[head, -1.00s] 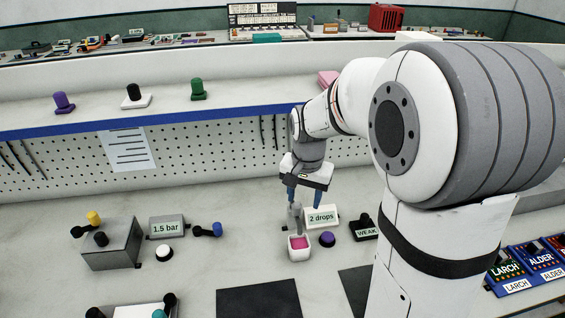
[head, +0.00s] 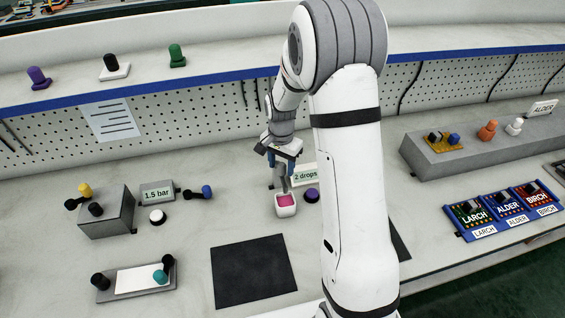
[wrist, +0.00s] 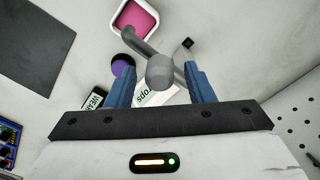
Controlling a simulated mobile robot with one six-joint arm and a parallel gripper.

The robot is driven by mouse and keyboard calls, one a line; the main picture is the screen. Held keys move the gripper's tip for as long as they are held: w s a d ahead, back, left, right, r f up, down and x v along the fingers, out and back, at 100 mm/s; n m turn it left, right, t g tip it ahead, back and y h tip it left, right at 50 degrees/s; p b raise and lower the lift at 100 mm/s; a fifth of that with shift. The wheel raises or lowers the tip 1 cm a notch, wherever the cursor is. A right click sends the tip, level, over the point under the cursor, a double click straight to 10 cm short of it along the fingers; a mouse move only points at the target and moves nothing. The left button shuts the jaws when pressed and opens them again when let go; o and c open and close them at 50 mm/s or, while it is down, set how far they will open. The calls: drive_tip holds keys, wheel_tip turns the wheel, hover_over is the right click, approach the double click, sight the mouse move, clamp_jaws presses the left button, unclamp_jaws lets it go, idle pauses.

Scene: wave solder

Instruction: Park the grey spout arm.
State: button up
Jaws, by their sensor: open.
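The grey spout arm (wrist: 142,44) shows in the wrist view as a rounded grey head with a tube reaching toward a white cup (head: 286,210) holding pink liquid. In the head view the spout (head: 284,184) stands just behind the cup, partly covered by my gripper. My gripper (wrist: 159,74) is open, with a blue finger on either side of the spout's rounded head. A gap shows at the fingers in the wrist view; I cannot tell whether either touches. In the head view my gripper (head: 280,172) points down over the spout.
A "2 drops" sign (head: 305,175) and a purple knob (head: 311,195) stand close to the right of the cup. A "WEAK" label (wrist: 96,98) shows in the wrist view. A dark mat (head: 254,272) lies in front. The pegboard (head: 225,128) rises behind.

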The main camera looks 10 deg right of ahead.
drive_tip(key=shift+f, duration=0.15)
drive_tip(key=shift+c, duration=0.5)
clamp_jaws()
